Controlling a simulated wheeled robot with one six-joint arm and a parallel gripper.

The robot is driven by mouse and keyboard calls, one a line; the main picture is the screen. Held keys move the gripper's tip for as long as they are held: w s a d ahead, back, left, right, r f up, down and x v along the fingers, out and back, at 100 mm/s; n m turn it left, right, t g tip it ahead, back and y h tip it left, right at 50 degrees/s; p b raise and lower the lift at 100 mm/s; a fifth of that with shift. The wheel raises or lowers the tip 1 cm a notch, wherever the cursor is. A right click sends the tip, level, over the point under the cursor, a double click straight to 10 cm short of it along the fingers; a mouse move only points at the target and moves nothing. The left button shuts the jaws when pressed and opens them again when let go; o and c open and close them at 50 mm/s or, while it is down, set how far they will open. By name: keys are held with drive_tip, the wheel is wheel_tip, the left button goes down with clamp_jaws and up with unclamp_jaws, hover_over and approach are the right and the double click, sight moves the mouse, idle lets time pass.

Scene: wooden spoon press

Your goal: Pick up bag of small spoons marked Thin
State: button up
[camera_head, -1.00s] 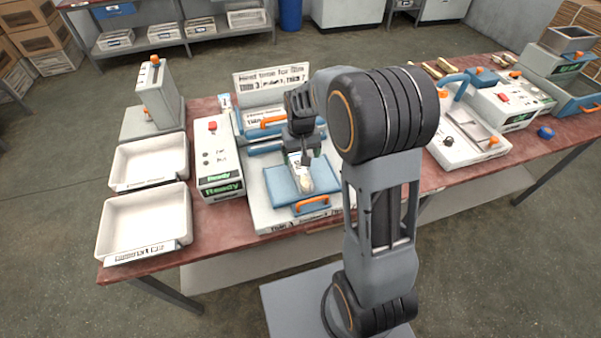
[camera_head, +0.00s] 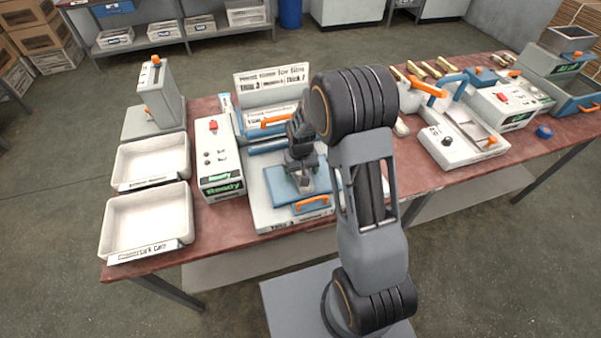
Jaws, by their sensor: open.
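My gripper (camera_head: 304,182) is open and points down over the blue pad (camera_head: 276,190) of the white press in the middle of the table. A small pale patch under the fingertips looks like part of the clear bag (camera_head: 306,184) lying on the pad. The gripper hides most of this bag, so I cannot read any mark on it. I cannot tell whether the fingers touch it or stand around it. A sign (camera_head: 272,86) with partly legible lettering stands behind the press.
Orange handles sit on the press front (camera_head: 311,205) and back (camera_head: 280,119). A control box (camera_head: 217,157) reading "Ready" stands to its left, with two white trays (camera_head: 103,222) beyond. Another lever machine (camera_head: 462,135) is on the right.

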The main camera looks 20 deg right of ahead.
drive_tip(key=shift+c, duration=0.5)
drive_tip(key=c, duration=1)
